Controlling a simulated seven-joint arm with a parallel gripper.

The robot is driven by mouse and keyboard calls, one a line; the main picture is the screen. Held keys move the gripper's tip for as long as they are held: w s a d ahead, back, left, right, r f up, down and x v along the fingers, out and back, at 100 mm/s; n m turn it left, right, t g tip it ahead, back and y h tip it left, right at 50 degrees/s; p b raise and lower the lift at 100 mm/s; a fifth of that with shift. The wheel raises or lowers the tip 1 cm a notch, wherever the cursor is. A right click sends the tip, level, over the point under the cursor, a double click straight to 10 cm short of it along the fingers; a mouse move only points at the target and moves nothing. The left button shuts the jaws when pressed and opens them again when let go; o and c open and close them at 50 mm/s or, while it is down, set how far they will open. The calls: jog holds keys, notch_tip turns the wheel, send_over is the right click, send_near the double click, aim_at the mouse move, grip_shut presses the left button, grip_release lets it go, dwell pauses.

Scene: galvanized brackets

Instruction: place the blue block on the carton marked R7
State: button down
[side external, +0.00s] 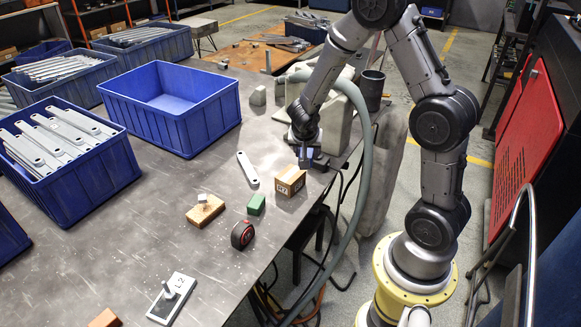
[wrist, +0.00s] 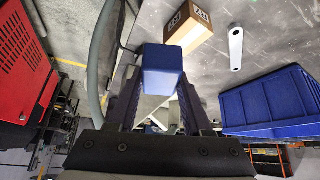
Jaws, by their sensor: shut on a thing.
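My gripper (side external: 305,161) is over the table's right side, just behind the carton in the side view. It is shut on the blue block (wrist: 164,70), which sits between both fingers (wrist: 160,88) in the wrist view. In the side view the block (side external: 319,155) is small, dark and partly hidden by my gripper. The brown carton (side external: 291,181) stands on the table near its right edge, with a dark-and-white label that looks like R7. The carton also shows in the wrist view (wrist: 187,34), beyond the block and apart from it. Its top looks bare.
A metal strip (side external: 248,168), a green block (side external: 256,204), a wooden block (side external: 206,213) with a small pale piece on it and a red-black tape measure (side external: 242,235) lie near the carton. An empty blue bin (side external: 170,130) stands left. A grey hose (side external: 364,130) hangs beside my arm.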

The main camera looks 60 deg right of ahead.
jog(key=w+d+f, duration=0.1)
jog(key=w+f, duration=0.1)
jog(key=w+d+f, duration=0.1)
jog(key=w+f, duration=0.1)
jog(key=w+d+f, duration=0.1)
jog(key=w+f, duration=0.1)
jog(key=shift+w+d+f, duration=0.2)
jog(key=shift+w+d, duration=0.1)
jog(key=shift+w, duration=0.1)
jog(key=f, duration=0.3)
jog(key=shift+w+d+f, duration=0.25)
jog(key=shift+w, duration=0.15)
jog(key=shift+f, duration=0.35)
jog(key=shift+f, duration=0.15)
jog(key=shift+c, duration=1.6)
grip_release()
